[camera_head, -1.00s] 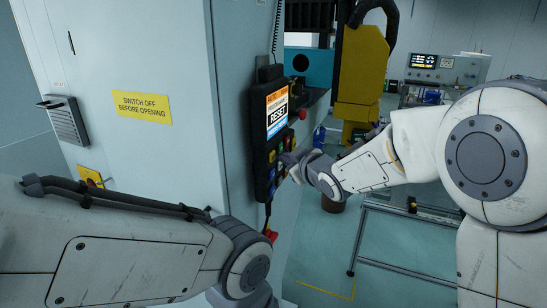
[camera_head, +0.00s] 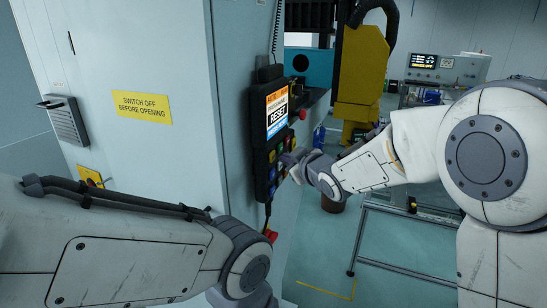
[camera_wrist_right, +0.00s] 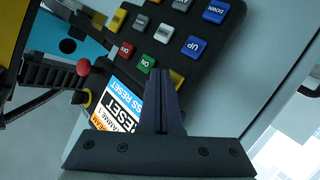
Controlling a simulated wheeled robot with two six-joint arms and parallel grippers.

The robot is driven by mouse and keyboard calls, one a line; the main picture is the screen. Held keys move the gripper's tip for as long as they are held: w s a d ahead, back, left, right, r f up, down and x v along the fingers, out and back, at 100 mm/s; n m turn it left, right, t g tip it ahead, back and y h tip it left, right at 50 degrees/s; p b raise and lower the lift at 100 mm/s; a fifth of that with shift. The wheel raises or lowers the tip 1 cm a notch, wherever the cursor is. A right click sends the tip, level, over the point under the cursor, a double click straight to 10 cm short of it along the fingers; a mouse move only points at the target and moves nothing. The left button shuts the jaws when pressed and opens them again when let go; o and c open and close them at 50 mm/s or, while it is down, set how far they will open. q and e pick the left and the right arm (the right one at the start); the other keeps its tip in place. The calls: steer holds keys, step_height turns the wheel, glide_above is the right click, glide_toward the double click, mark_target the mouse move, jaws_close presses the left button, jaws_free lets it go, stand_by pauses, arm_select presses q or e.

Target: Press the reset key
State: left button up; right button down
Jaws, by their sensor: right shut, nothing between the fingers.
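The control pendant (camera_head: 268,130) hangs on the side of a pale cabinet. Its lit screen (camera_head: 277,111) reads RESET; the screen (camera_wrist_right: 118,105) also shows in the right wrist view, partly behind my gripper. Below the screen are several coloured keys, including a red key (camera_wrist_right: 125,50), a green key (camera_wrist_right: 147,62) and a blue key (camera_wrist_right: 193,45) marked UP. A yellow key (camera_wrist_right: 177,79) is partly hidden by my fingers. I cannot read a RESET label on any key. My right gripper (camera_wrist_right: 161,74) is shut and empty, in front of the keypad; contact cannot be told. My left gripper is out of view.
A red knob (camera_wrist_right: 83,67) sits beside the pendant. The cabinet (camera_head: 150,60) fills the left side, with a yellow warning label (camera_head: 142,107). A yellow machine part (camera_head: 362,70) stands behind. A metal-framed bench (camera_head: 410,215) is at right, with open floor before it.

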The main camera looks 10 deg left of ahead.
steer(key=shift+a, duration=0.1)
steer(key=shift+w+a+b, duration=0.15)
steer(key=shift+a+b, duration=0.15)
steer(key=shift+a, duration=0.05)
steer(key=shift+w+a+b, duration=0.1)
steer(key=shift+a+b, duration=0.2)
steer(key=shift+a, duration=0.1)
stand_by(0.8)
steer(key=shift+d, duration=0.1)
steer(key=shift+s+d, duration=0.25)
steer(key=shift+d, duration=0.45)
steer(key=shift+p, duration=0.3)
steer(key=d, duration=0.1)
steer(key=s+d+p, duration=0.1)
steer(key=d, duration=0.2)
steer(key=shift+s+d, duration=0.25)
steer(key=shift+d, duration=0.15)
